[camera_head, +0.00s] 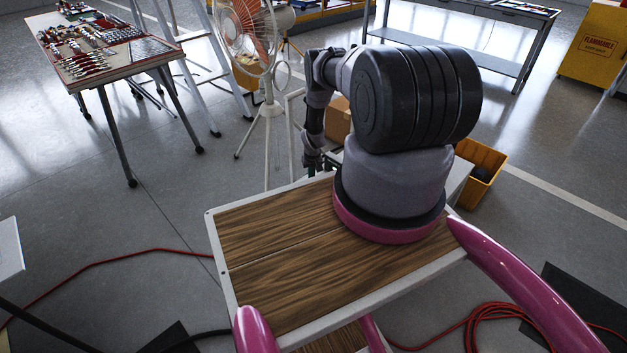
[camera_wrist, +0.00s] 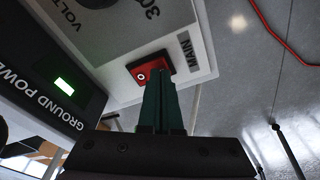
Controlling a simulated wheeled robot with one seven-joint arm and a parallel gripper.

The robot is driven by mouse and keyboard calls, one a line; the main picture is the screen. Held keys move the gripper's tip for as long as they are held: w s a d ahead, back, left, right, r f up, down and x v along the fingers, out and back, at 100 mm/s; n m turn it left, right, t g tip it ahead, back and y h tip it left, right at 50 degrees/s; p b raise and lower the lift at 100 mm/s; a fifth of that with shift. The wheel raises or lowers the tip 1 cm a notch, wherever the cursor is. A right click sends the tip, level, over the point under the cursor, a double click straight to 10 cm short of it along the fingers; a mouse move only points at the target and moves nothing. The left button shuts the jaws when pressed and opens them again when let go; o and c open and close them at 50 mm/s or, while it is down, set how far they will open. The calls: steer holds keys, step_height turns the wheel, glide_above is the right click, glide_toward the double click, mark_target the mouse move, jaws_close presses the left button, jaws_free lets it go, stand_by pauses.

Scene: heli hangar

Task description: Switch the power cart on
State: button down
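The power cart's pale panel (camera_wrist: 205,62) fills the upper left of the wrist view, tilted. A red switch (camera_wrist: 136,64) in a dark surround sits beside the label "MAIN". A dark box lettered "GROUND POWER" (camera_wrist: 40,98) carries a small lit green rectangle (camera_wrist: 64,86). My gripper (camera_wrist: 160,84) has its green fingers together, with their tips at the lower edge of the switch surround. I cannot tell whether they touch it. In the head view my gripper (camera_head: 322,167) is mostly hidden behind my arm and tray, and the cart is largely hidden too.
A white stand fan (camera_head: 250,30) and a ladder (camera_head: 208,60) stand behind. A tool table (camera_head: 125,60) is at the far left. A yellow bin (camera_head: 480,172) is at right. Red cable (camera_head: 500,310) lies on the floor on both sides.

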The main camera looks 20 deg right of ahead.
steer(key=shift+f, duration=0.15)
steer(key=shift+r, duration=3.5)
